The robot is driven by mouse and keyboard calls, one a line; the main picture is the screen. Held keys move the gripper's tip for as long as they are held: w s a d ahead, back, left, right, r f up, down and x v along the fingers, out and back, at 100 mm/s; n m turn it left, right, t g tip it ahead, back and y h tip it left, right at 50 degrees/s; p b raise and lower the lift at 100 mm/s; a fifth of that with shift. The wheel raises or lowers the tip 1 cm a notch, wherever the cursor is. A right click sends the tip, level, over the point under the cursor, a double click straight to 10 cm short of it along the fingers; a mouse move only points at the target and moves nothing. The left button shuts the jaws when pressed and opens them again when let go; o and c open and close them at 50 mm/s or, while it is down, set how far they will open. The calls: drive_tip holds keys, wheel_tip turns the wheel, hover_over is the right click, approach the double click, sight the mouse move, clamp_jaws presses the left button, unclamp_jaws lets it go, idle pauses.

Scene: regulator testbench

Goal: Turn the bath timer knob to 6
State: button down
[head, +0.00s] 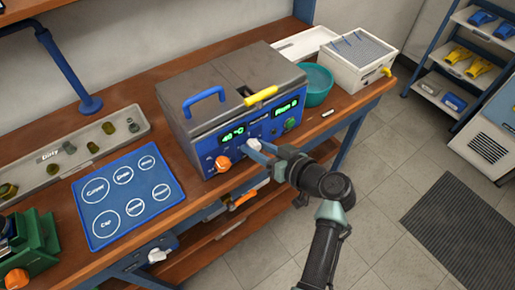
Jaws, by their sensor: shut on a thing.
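The bath (232,97) is a grey-lidded box with a blue front panel, standing on the wooden bench. Its panel has a green display reading about 40 °C (233,133) and a second green display (287,108) too small to read surely. A white knob (253,141) sits between them, low on the panel. My gripper (255,147) reaches in from the right and is shut on this white knob, partly hiding it. An orange knob (223,163) is to its left and a green knob (290,124) to its right. The knob's pointer and scale cannot be read.
A teal bowl (317,87) and a white box with a yellow tap (358,60) stand right of the bath. A blue mat with labelled circles (147,188) and a tray of small fittings (38,174) lie to the left. Floor in front is clear.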

drive_tip(key=m+y+b, duration=0.2)
drive_tip(key=m, duration=0.1)
drive_tip(key=shift+d+f+g+b, duration=0.15)
drive_tip(key=shift+f+g+b, duration=0.1)
drive_tip(key=shift+g+b, duration=0.15)
drive_tip(key=m+y+b, duration=0.1)
drive_tip(key=m+b, duration=0.1)
drive_tip(key=m, duration=0.1)
drive_tip(key=shift+f+y, duration=0.1)
drive_tip(key=shift+y, duration=0.3)
drive_tip(key=m+y+b, duration=0.1)
drive_tip(key=m, duration=0.2)
drive_tip(key=shift+w+b, duration=0.1)
drive_tip(key=shift+b, duration=0.25)
drive_tip(key=shift+f+m+t+y+b, duration=0.15)
drive_tip(key=shift+m+y, duration=0.3)
drive_tip(key=shift+m, duration=0.55)
drive_tip(key=shift+r+m+t+y+b, duration=0.1)
drive_tip(key=shift+m+t+y+b, duration=0.25)
drive_tip(key=shift+m, duration=0.65)
drive_tip(key=shift+c, duration=2.1)
unclamp_jaws()
drive_tip(key=shift+d, duration=0.15)
